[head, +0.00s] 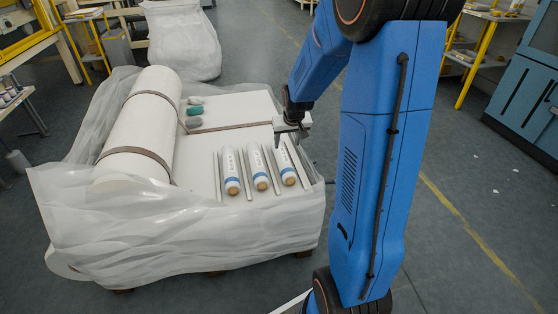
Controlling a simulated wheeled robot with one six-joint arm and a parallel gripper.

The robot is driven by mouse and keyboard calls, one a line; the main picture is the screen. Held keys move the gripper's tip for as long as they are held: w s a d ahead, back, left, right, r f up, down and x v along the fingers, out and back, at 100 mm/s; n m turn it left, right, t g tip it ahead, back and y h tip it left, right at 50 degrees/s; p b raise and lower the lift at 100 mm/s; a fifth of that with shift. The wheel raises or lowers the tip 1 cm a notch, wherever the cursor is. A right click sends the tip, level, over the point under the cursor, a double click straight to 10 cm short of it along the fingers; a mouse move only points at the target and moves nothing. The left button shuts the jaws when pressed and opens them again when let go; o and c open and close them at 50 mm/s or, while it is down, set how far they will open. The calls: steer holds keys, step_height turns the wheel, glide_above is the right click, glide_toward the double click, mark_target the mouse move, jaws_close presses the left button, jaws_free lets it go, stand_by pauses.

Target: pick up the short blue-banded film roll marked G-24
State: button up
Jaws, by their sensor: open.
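Three short white film rolls with blue bands lie side by side on the white wadding block: a left roll (230,168), a middle roll (257,165) and a right roll (285,165). Each has its blue band near the end closest to me, with a tan core end showing. Their printed marks are too small to read, so I cannot tell which is G-24. My gripper (291,139) is open and empty, pointing down over the far end of the right roll. I cannot tell its exact height above the roll.
Thin pale strips (217,177) separate the rolls. A large strapped wadding roll (142,130) lies to their left. Small grey and green items (195,111) lie behind. Loose clear film (180,225) drapes around the load. A white wrapped bundle (182,40) stands farther back; floor to the right is open.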

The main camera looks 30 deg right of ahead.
mark_target(283, 156)
steer(key=x, duration=1)
steer(key=shift+w+x, duration=0.15)
steer(key=shift+x, duration=1.15)
steer(key=shift+w+x, duration=0.15)
steer(key=shift+x, duration=1.1)
steer(key=shift+r, duration=0.1)
steer(key=shift+c, duration=0.3)
steer(key=c, duration=1.2)
